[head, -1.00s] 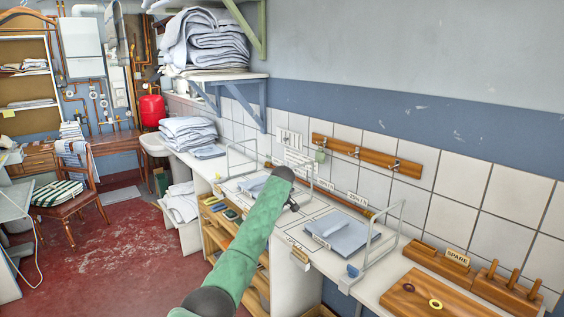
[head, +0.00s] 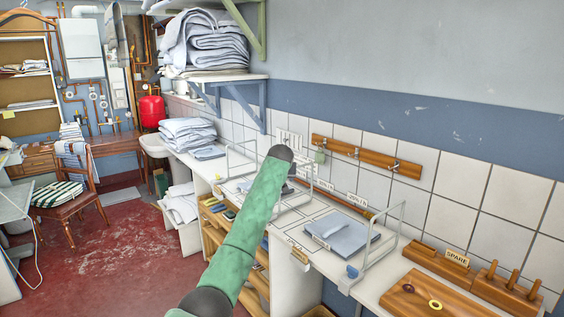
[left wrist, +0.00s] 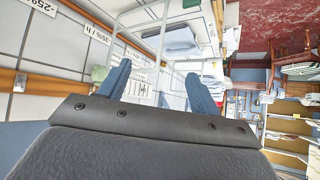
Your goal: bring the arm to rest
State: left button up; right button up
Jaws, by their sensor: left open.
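My left arm, in a green quilted sleeve, reaches up from the bottom of the head view over the counter (head: 384,291). Its dark end hides the left gripper there. In the left wrist view my left gripper (left wrist: 158,88) shows two blue fingers spread apart, with nothing between them. White wire racks and folded cloth (left wrist: 182,41) lie beyond the fingers, apart from them. My right gripper is in neither view.
A folded blue-grey cloth (head: 342,234) lies between wire frames on the counter. A wooden block with pegs (head: 507,291) and a board with two rings (head: 425,298) are at the right. A hook rail (head: 366,155) is on the tiled wall. Red floor (head: 120,245) is open at left.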

pick_arm(q)
jog(key=s+a+f+m+g, duration=0.1)
jog(key=s+a+f, duration=0.3)
jog(key=s+f, duration=0.95)
jog(key=s+a+f+h, duration=0.1)
jog(key=s+a+f, duration=0.3)
jog(key=s+f, duration=1)
jog(key=s+a+f+m+g, duration=0.1)
jog(key=s+a+f, duration=0.45)
jog(key=f, duration=1.65)
jog(key=s+a+f+g, duration=0.1)
jog(key=s+f+g, duration=0.1)
jog(key=s+f, duration=0.7)
jog(key=s+a+f+g, duration=0.2)
jog(key=s+f, duration=0.7)
jog(key=s, duration=1.5)
jog(key=s+a+f+g, duration=0.1)
jog(key=s+f+g, duration=0.1)
jog(key=s+f, duration=0.7)
jog(key=s, duration=0.8)
jog(key=shift+a+f, duration=0.15)
jog(key=shift+f, duration=0.15)
